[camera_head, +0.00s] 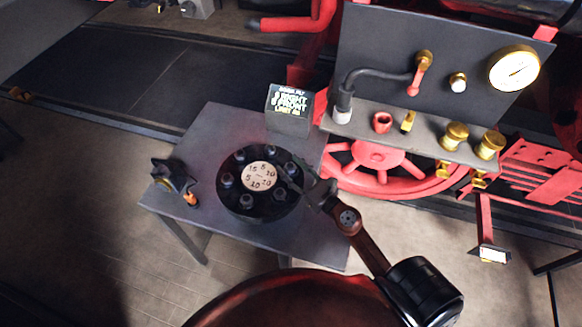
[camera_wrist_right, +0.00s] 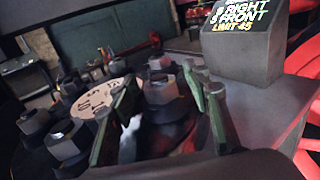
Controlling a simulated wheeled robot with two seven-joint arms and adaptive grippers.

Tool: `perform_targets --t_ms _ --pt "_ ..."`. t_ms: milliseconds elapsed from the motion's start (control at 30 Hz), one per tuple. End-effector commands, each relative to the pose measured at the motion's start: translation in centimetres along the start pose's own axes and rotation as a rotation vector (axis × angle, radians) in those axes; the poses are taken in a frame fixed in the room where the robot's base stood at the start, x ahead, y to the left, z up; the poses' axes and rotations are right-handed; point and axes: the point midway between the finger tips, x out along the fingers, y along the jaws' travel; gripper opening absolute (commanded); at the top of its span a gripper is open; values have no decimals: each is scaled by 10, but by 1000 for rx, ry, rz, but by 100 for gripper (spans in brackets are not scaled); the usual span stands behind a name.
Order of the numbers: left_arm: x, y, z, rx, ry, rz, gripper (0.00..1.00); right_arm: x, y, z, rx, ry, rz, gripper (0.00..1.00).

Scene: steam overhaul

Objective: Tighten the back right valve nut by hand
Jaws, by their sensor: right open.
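A round black valve cover (camera_head: 232,198) lies on the grey table, with several dark nuts around a cream numbered dial (camera_head: 259,176). The dial also shows in the right wrist view (camera_wrist_right: 98,97). My right gripper (camera_head: 305,188) reaches in over the right edge of the cover. In the right wrist view its two green-edged fingers (camera_wrist_right: 165,105) are apart, with a dark nut (camera_wrist_right: 160,87) showing between them. I cannot tell whether either finger touches it. The nut on the cover's right side is partly hidden by the gripper in the head view. My left gripper is not in view.
A small sign box (camera_head: 288,107) with lit text stands at the table's back. A dark device (camera_head: 169,176) with an orange part sits at the left. A panel with a gauge (camera_head: 514,69) and brass valves stands right. The table's (camera_head: 222,125) back left is clear.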

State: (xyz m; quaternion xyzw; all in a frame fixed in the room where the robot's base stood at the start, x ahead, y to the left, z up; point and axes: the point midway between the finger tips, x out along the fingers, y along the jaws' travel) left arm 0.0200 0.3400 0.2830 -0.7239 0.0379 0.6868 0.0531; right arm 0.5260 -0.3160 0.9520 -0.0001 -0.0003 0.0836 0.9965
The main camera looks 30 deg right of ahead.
Motion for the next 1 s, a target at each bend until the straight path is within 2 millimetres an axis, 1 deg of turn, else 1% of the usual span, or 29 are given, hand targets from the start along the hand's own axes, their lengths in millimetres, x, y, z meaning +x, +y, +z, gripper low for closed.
perform_targets --t_ms 167,267,367,500,700,833,1000 --pt "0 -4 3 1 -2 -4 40 -2 0 -1 1 2 0 44" --pt "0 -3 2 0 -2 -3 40 -12 0 -2 4 3 -1 44" --pt "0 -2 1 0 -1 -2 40 -28 0 -2 6 3 -2 44" --pt "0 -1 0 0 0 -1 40 -59 0 -2 6 3 -4 44" --pt "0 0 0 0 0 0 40 -97 0 -1 3 2 -4 44" --pt "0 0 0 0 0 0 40 -112 0 -1 1 2 -2 44" --pt "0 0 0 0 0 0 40 -120 0 0 1 0 -1 44"
